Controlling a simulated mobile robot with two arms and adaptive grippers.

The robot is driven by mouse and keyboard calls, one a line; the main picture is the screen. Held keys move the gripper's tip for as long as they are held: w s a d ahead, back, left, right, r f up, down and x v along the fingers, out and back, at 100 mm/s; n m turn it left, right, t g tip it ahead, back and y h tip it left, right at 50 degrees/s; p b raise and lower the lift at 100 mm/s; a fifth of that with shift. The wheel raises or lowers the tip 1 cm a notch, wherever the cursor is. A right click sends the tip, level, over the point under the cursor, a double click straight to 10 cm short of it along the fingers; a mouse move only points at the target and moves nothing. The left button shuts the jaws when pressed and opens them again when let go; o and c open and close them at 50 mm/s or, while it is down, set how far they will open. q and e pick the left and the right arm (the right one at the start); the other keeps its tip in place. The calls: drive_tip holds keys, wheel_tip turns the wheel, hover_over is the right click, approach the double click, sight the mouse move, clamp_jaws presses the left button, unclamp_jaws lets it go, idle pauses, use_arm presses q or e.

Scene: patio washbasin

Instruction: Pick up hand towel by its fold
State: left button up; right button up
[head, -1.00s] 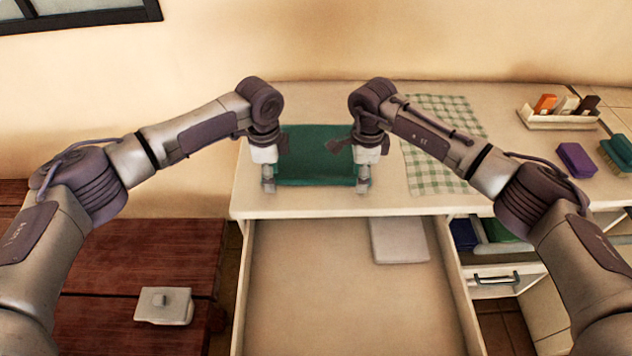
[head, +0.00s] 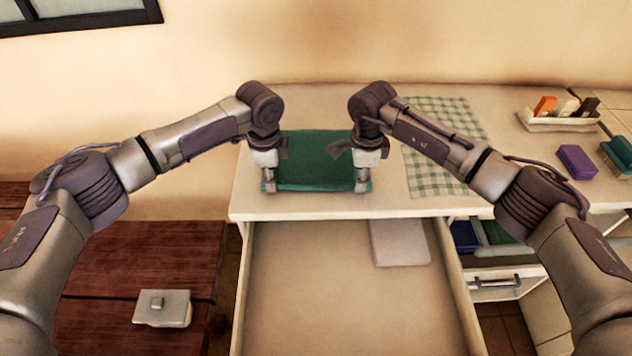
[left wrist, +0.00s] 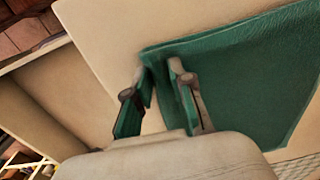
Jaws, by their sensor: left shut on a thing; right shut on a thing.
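The green hand towel (head: 315,158) lies folded flat on the pale counter, between my two arms. My left gripper (head: 268,186) is shut on its front left corner, and my right gripper (head: 362,186) is shut on its front right corner. The front edge of the towel runs between the two grippers. In the left wrist view the towel (left wrist: 245,75) spreads to the right, and my left gripper (left wrist: 160,88) has its fingers at the towel's corner. Parts of the towel's sides are hidden behind my wrists.
An open drawer (head: 340,290) below the counter holds a pale flat piece (head: 400,243). A checked green cloth (head: 425,115) lies right of the towel. Further right are a small tray (head: 560,124), a purple block (head: 577,161) and a green brush (head: 617,157). A dark wooden bench (head: 140,260) stands at left.

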use_arm(q)
drive_tip(key=shift+s+f, duration=0.15)
drive_tip(key=shift+f, duration=0.1)
clamp_jaws()
use_arm(e)
drive_tip(key=shift+s+f, duration=0.15)
drive_tip(key=shift+f, duration=0.1)
clamp_jaws()
use_arm(q)
drive_tip(key=shift+a, duration=0.1)
